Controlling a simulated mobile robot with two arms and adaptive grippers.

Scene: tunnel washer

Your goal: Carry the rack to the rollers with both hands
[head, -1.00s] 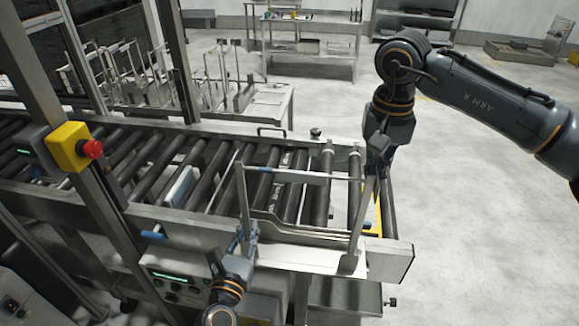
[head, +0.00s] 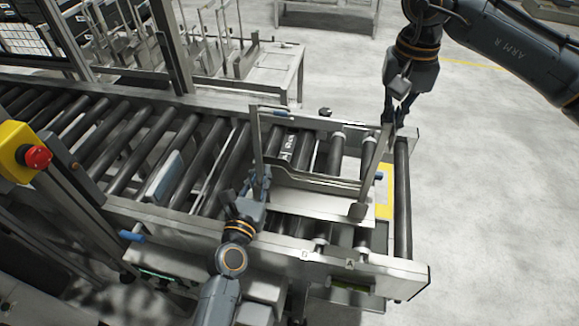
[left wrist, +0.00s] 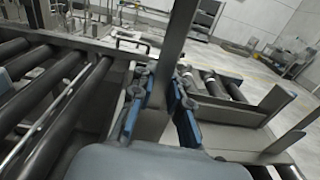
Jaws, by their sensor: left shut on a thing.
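The rack (head: 315,201) is a metal tray with an upright post at each end. In the head view it is over the right end of the roller conveyor, and I cannot tell whether it rests on the rollers (head: 215,160). My left gripper (head: 262,180) is shut on the rack's left post; the left wrist view shows the post (left wrist: 176,60) between the blue-padded fingers (left wrist: 160,108). My right gripper (head: 392,112) is at the top of the rack's right post (head: 376,165); its grip there is too small to tell.
A light blue block (head: 165,177) lies on the rollers left of the rack. A yellow marking (head: 384,190) shows near the conveyor's right end. A yellow box with a red button (head: 37,157) is at the left. A side table (head: 280,70) stands behind. Floor at the right is clear.

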